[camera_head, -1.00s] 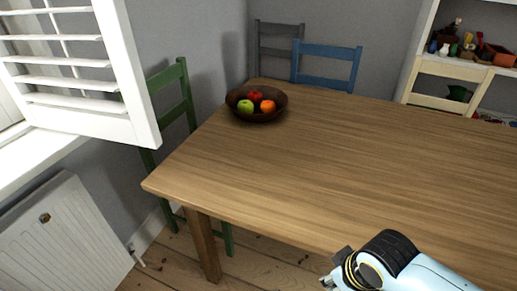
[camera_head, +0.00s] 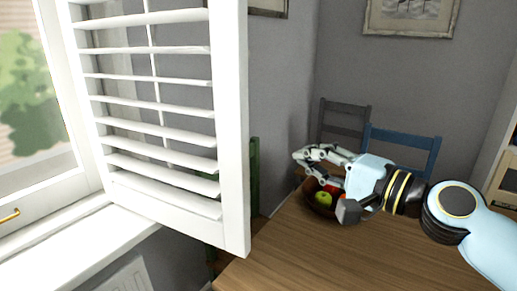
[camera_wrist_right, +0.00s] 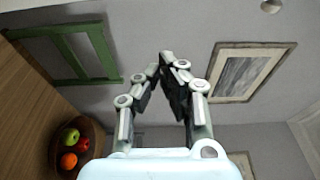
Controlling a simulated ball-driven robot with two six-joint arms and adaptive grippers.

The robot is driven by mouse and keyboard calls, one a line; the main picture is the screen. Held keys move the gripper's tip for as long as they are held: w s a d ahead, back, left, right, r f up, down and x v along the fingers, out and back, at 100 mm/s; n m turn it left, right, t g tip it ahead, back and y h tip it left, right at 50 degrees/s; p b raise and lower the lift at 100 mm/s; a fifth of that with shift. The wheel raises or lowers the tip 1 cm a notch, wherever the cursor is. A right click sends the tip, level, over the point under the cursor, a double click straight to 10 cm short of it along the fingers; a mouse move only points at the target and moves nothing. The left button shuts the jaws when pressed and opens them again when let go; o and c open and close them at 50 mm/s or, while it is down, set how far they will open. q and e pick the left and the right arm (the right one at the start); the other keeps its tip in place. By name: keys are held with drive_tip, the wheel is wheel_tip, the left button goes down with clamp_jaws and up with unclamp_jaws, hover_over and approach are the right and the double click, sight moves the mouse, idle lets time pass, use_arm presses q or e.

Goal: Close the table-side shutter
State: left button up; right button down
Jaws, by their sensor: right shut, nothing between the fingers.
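The white louvred shutter (camera_head: 232,135) stands swung out from the window into the room, on the left of the head view. Its free edge reaches over the near-left corner of the table (camera_head: 300,252). My right gripper (camera_head: 300,158) is to the right of the shutter, apart from it, above the fruit bowl. Its fingers point left towards the shutter's free edge. In the right wrist view the two fingertips (camera_wrist_right: 167,58) meet with nothing between them. The shutter does not show in that view. My left gripper is out of view.
A dark bowl (camera_head: 320,207) with several fruits sits on the table, also in the wrist view (camera_wrist_right: 97,143). A green chair (camera_head: 254,180) stands behind the shutter's edge. Blue (camera_head: 405,148) and grey (camera_head: 343,122) chairs are at the back. The white sill (camera_head: 75,245) lies below the shutter.

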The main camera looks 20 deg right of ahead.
drive_tip(key=p+x, duration=0.2)
drive_tip(key=x, duration=0.7)
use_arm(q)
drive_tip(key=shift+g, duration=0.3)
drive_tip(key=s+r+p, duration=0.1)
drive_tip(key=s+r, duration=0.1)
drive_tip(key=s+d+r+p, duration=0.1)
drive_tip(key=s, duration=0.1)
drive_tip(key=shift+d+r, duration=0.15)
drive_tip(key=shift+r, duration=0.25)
use_arm(e)
drive_tip(key=s+a, duration=0.2)
drive_tip(key=a, duration=0.1)
drive_tip(key=shift+s+a, duration=0.1)
drive_tip(key=shift+s, duration=0.25)
drive_tip(key=shift+a, duration=0.1)
